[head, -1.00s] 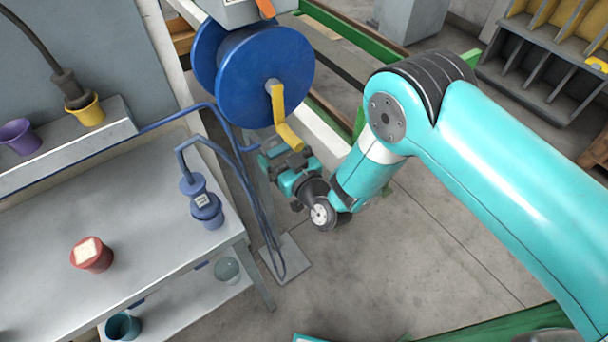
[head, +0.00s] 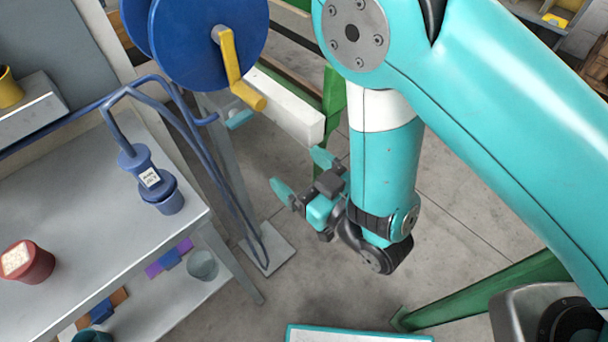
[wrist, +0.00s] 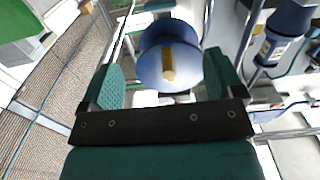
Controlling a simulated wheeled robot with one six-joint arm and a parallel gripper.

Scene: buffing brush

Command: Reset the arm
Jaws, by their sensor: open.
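My arm is teal and reaches in from the right in the head view. My gripper (head: 302,174) is off the right side of the bench, below the blue reel, with its fingers apart and nothing between them. In the wrist view my gripper (wrist: 163,85) shows two green textured pads spread wide, with the blue reel (wrist: 168,62) visible beyond the gap. The reel also shows in the head view (head: 205,45), with a yellow crank handle (head: 238,68).
A grey bench (head: 95,215) stands at left, holding a blue hose-fed fixture (head: 155,185) and a red pot (head: 26,262) with pale contents. A green post (head: 333,105) and a white beam (head: 290,112) are behind my gripper. Open floor (head: 330,285) lies below.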

